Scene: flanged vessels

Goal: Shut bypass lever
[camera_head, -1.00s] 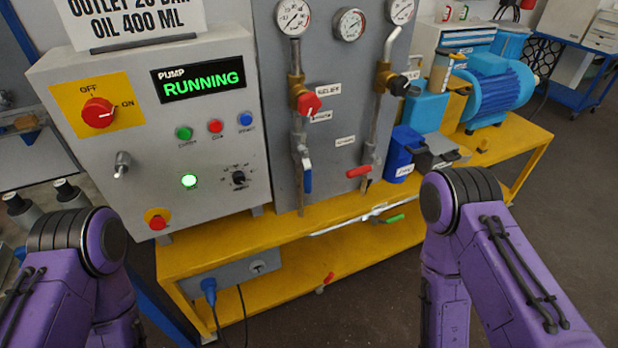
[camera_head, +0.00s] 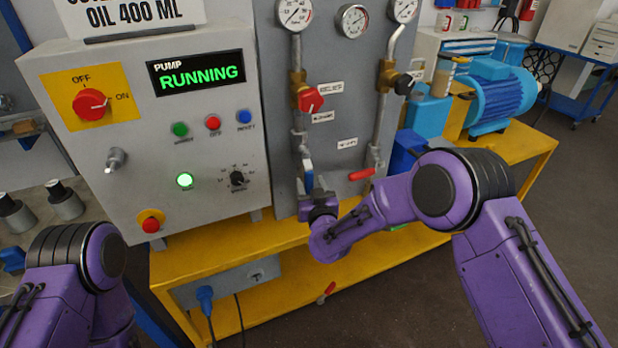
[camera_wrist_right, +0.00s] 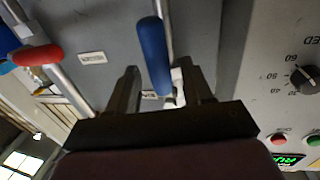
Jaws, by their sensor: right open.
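A blue-handled lever (camera_head: 309,176) sits on the left pipe of the grey panel, its handle pointing down. A red-handled lever (camera_head: 361,174) on the right pipe lies nearly level. Small labels are too blurred to tell which is the bypass. My right gripper (camera_head: 318,196) is at the blue lever's lower end. In the right wrist view the blue handle (camera_wrist_right: 153,55) shows between its two open fingers, with a gap on each side. I cannot tell its exact depth between them. The red handle (camera_wrist_right: 38,54) is off to the left there. My left gripper is out of view.
The control box (camera_head: 150,130) stands close on the left, its display reading RUNNING. A red knob (camera_head: 310,99) and a black knob (camera_head: 404,84) sit above the levers. The yellow bench (camera_head: 220,245) runs below. A blue motor (camera_head: 500,98) is at right.

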